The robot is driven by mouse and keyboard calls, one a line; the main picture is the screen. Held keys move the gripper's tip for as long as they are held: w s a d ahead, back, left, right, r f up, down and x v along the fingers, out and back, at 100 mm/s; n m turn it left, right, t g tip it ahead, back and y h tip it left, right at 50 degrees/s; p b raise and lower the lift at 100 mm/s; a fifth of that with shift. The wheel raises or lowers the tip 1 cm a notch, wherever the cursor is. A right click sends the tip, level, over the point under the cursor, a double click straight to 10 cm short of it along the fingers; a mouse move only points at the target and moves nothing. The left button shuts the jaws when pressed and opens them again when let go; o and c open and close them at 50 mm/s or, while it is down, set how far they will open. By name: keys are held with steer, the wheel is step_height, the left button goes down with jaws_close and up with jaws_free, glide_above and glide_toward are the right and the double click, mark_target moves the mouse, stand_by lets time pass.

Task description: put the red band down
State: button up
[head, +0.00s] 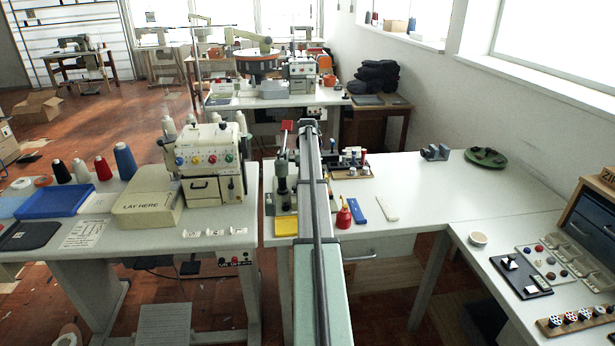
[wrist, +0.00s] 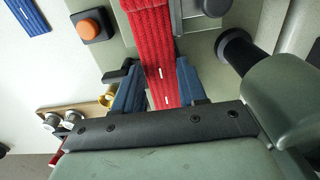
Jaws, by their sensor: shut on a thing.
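The red band (wrist: 155,45) is ribbed and carries two short white marks in a line. In the wrist view it runs from the top edge down between the blue fingers of my gripper (wrist: 158,82), which is shut on it. The band lies over or just above a grey-green machine surface (wrist: 205,55); I cannot tell whether it touches. In the head view my arm hides the gripper and most of the small machine (head: 284,178) at the table's left end. A beige block marked "LAY HERE" (head: 147,207) stands on the left table, its top clear.
A black cylinder (wrist: 240,52) stands close right of the fingers in the wrist view, and an orange button (wrist: 92,27) lies to the left. A red bottle (head: 344,215), a blue strip (head: 358,209) and a white strip (head: 387,208) are right of my arm.

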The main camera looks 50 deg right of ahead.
steer(key=shift+f, duration=0.1)
steer(key=o, duration=0.7)
steer(key=shift+o, duration=0.2)
step_height(320, 180, up, 13)
steer(key=shift+f, duration=0.2)
